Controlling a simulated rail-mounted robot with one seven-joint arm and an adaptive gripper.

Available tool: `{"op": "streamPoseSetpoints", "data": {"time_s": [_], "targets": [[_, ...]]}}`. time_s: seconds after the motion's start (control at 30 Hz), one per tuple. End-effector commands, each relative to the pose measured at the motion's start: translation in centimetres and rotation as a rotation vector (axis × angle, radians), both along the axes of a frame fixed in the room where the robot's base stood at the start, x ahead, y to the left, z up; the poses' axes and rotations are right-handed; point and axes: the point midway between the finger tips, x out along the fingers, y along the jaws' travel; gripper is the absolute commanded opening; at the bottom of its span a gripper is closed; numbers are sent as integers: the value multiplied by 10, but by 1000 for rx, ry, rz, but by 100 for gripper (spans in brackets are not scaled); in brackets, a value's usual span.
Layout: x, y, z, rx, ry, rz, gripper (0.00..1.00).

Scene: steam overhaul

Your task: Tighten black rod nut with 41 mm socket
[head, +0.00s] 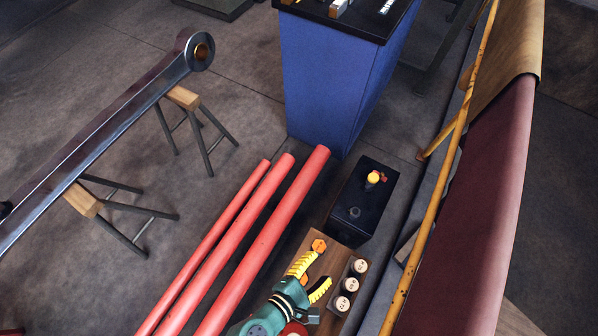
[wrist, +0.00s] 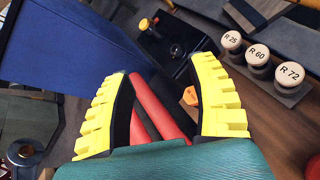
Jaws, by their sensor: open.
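My gripper (head: 321,267) is open, with yellow ribbed fingers, above a wooden board at the lower middle of the head view. In the wrist view nothing is held between the fingers of the gripper (wrist: 162,70). An orange piece (head: 319,245) lies just beyond the fingertips; it also shows between the fingers in the wrist view (wrist: 191,96). A long steel rod (head: 100,125) with a bronze-lined eye rests on trestles at left. A small dark piece (head: 5,209) at its left edge is too unclear to identify as the nut. I cannot identify a 41 mm socket.
Three round pieces marked R 25 (wrist: 232,40), R 60 (wrist: 257,55) and R 72 (wrist: 289,74) stand right of the gripper. A black box (head: 360,205) carries a yellow-topped piece (head: 373,178). Red bars (head: 240,250), a blue cabinet (head: 330,90) and a yellow rail (head: 440,190) surround it.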

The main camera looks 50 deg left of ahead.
Motion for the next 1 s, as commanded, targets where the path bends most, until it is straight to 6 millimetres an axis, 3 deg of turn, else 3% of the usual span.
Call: {"op": "streamPoseSetpoints", "data": {"time_s": [0.03,0.1,0.23,0.33,0.43,1.0], "targets": [[-26,0,-61,-107,38,89,59],[-56,0,-103,-237,72,205,59],[-96,-3,-152,-397,112,368,59],[-111,-5,-165,-453,125,428,59],[-111,-5,-168,-465,126,442,59],[-52,12,-218,-461,127,435,59]]}}
